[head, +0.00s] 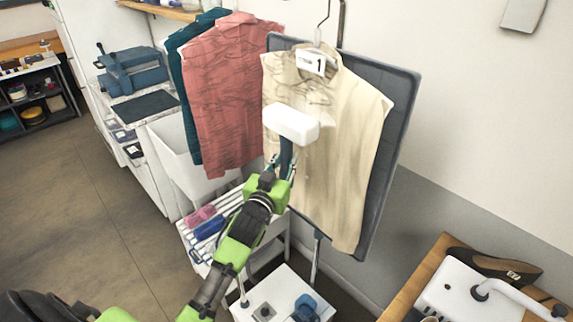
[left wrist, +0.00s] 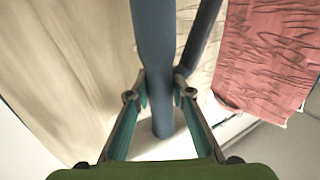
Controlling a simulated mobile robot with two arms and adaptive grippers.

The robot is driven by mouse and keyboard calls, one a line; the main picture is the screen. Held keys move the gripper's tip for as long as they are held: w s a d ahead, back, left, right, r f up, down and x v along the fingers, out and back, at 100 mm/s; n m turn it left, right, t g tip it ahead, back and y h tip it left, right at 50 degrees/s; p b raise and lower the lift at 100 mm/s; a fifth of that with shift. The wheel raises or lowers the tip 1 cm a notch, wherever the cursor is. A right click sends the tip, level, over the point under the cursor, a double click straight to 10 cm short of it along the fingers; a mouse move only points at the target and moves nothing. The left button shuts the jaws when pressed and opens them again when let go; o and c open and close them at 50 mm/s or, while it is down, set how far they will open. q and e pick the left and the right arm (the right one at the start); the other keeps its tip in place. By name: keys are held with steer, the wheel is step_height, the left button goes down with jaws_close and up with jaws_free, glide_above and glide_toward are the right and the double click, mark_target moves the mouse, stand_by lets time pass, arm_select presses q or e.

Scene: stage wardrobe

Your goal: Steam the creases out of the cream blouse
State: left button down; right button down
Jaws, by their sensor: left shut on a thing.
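The cream blouse (head: 350,150) hangs on a hanger against a dark upright board (head: 395,120), with a tag marked 1 at its collar. Dark crease lines show on its upper left part; its right side and lower part look smoother. My left gripper (head: 278,170) is shut on the dark blue handle of the steamer (head: 287,150). The steamer's white head (head: 290,124) is in front of the blouse's left half and hides part of it; I cannot tell whether they touch. In the left wrist view the handle (left wrist: 153,50) runs between the fingers, with the blouse (left wrist: 55,70) at left.
A creased pink shirt (head: 225,90) and a teal garment (head: 187,120) hang close at the left. Below are a white bin (head: 185,160) and a slatted rack (head: 195,232). A white unit (head: 275,290) stands on the floor. A wooden table (head: 405,290) is at lower right.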

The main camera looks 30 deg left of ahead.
mark_target(283, 129)
arm_select(q)
steer(key=shift+r, duration=5.5)
steer(key=shift+s, duration=0.1)
steer(key=shift+s+a, duration=0.35)
steer(key=shift+s, duration=0.6)
steer(key=shift+s+a, duration=0.3)
steer(key=shift+s, duration=0.6)
steer(key=shift+s+a, duration=0.35)
steer(key=shift+s, duration=0.6)
steer(key=shift+d, duration=0.15)
